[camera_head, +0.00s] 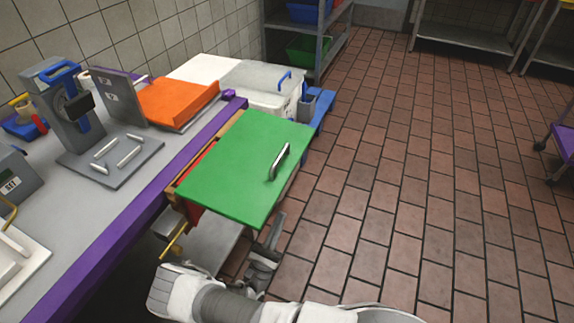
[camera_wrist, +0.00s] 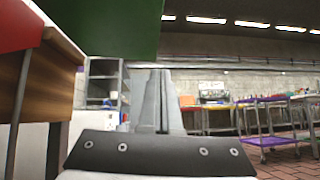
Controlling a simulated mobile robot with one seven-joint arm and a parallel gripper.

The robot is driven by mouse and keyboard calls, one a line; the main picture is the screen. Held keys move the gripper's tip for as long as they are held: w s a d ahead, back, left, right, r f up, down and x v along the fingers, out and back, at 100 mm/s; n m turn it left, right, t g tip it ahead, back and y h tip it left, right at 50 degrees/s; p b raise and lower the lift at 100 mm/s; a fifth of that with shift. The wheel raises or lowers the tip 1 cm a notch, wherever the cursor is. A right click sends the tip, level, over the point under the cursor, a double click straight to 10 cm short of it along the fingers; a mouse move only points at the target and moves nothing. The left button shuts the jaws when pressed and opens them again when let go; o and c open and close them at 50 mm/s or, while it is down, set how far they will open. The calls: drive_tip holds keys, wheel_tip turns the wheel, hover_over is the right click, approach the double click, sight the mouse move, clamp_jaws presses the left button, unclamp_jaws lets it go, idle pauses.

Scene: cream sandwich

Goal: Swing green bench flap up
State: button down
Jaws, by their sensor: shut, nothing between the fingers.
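The green bench flap (camera_head: 235,165) sticks out from the purple-edged bench, roughly level with its top. A metal handle (camera_head: 280,162) stands on its upper face near the outer right edge. In the wrist view the flap's green underside (camera_wrist: 105,28) fills the upper left, above my fingers. My gripper (camera_head: 275,228) is low beside the flap's near outer corner, and its tips are partly hidden by the flap. In the wrist view my gripper (camera_wrist: 160,85) points ahead with its fingers together and empty. I cannot tell whether the fingers touch the flap.
A brass-coloured brace (camera_head: 173,243) shows under the flap's near side. The tiled floor (camera_head: 400,200) to the right is clear. A shelf rack (camera_head: 305,40) stands behind.

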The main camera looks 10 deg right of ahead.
sight(292, 169)
drive_tip(key=w+d+r, duration=0.2)
drive_tip(key=w+r, duration=0.1)
drive_tip(key=r, duration=0.2)
drive_tip(key=w+d+r+t+p, duration=0.1)
drive_tip(key=w+d+r, duration=0.1)
drive_tip(key=r, duration=0.3)
drive_tip(key=shift+w+d+r+n+y, duration=0.3)
drive_tip(key=shift+w+r+n+y, duration=0.05)
drive_tip(key=shift+w+n+y, duration=0.05)
drive_tip(key=shift+p, duration=0.3)
drive_tip(key=shift+r, duration=0.35)
drive_tip(key=shift+s+d+r+n+t+y+p, duration=0.15)
drive_tip(key=shift+r+n+t+y+p, duration=0.55)
drive_tip(key=shift+r+n+p, duration=0.4)
drive_tip(key=shift+r, duration=0.15)
